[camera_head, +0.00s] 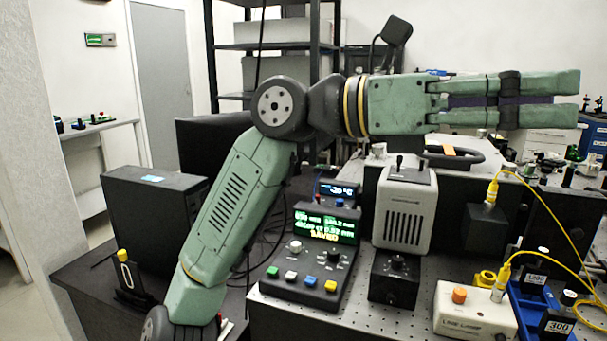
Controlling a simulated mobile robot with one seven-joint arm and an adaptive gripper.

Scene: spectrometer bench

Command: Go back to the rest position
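My arm is raised over the bench, and its forearm points level to the right. My gripper (577,99) is at the upper right, above the bench equipment. Its two green fingers lie parallel with a clear gap between the tips, and pale background shows through it. I see nothing held there. A dark band shows between the inner parts of the fingers; I cannot tell if it belongs to the gripper.
A grey vented housing (405,212) and a black knob box (394,281) stand below my forearm. A lamp box (473,312) with yellow cables (560,252) is at the lower right. A black computer case (153,220) stands left. A dark shelf rack (212,60) rises behind.

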